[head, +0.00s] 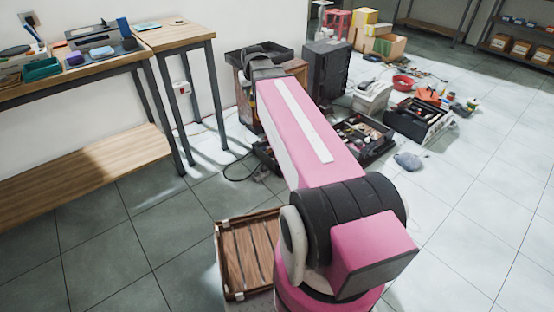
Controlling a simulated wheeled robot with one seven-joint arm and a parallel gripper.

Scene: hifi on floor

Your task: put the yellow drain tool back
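I cannot make out a yellow drain tool anywhere in the head view. Small tools and items lie among the floor clutter, too small to tell apart. My pink arm reaches away from me over the floor, and its far end bends down behind the pink link. My gripper is hidden there, so neither its fingers nor anything in them shows. An open black toolbox (420,120) with items in it stands on the floor at the right of the clutter. A black tray of small parts (374,146) lies beside my arm, partly covered by it.
A wooden slatted crate (248,258) lies close in front of me. Wooden workbenches (172,35) stand along the left wall. A black case (327,70), a red bowl (403,82) and a grey-blue cloth-like lump (408,161) are on the floor. The tiles at right are clear.

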